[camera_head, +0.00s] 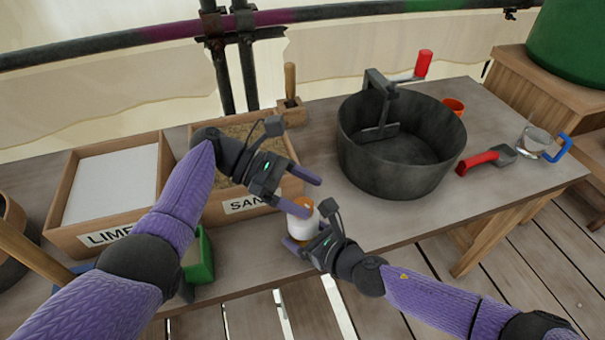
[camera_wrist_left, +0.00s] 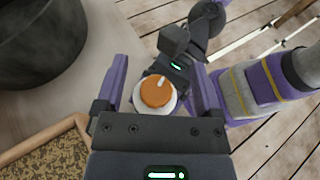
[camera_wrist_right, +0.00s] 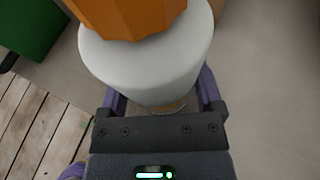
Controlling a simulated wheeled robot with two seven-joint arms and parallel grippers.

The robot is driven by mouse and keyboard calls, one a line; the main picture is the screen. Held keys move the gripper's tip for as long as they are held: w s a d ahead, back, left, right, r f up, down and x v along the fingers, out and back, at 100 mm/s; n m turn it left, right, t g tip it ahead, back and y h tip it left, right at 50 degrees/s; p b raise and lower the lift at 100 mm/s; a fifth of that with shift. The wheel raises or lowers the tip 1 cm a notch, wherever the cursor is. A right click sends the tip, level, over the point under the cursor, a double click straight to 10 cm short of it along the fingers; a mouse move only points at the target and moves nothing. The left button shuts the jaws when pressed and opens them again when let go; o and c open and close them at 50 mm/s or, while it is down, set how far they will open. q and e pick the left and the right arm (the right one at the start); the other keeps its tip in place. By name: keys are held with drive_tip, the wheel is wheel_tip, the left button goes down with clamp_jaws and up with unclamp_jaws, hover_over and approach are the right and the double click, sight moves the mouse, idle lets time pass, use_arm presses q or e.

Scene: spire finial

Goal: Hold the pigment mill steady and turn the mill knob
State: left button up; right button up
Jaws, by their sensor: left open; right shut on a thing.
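The pigment mill (camera_head: 302,228) is a small white cylinder with an orange mill knob (camera_head: 304,206) on top, near the table's front edge. My right gripper (camera_head: 300,243) is shut on the white body low down; the right wrist view shows the body (camera_wrist_right: 160,65) between its fingers, with the orange knob (camera_wrist_right: 128,14) partly cut off. My left gripper (camera_head: 306,194) is open above the knob. In the left wrist view the knob (camera_wrist_left: 156,91), with a pale mark on top, lies between the two spread fingers, with a gap on each side.
A wide dark metal pan (camera_head: 400,165) stands to the right, with a red-handled scoop (camera_head: 487,158) and a clear jug (camera_head: 533,142) beyond it. The sand box (camera_head: 245,207) and lime box (camera_head: 100,235) are on the left. A green container (camera_head: 203,258) sits at the front edge.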

sight(303, 203)
use_arm(q)
wheel_tip(303, 203, up, 6)
drive_tip(key=shift+r, duration=0.25)
drive_tip(key=s+a+f+n+t, duration=0.3)
drive_tip(key=a+f+n+t, duration=0.3)
drive_tip(key=a+n+t, duration=0.3)
drive_tip(key=shift+m+g, duration=0.5)
drive_tip(key=shift+m, duration=0.1)
drive_tip(key=x, duration=1)
drive_tip(key=shift+d+f, duration=0.15)
clamp_jaws()
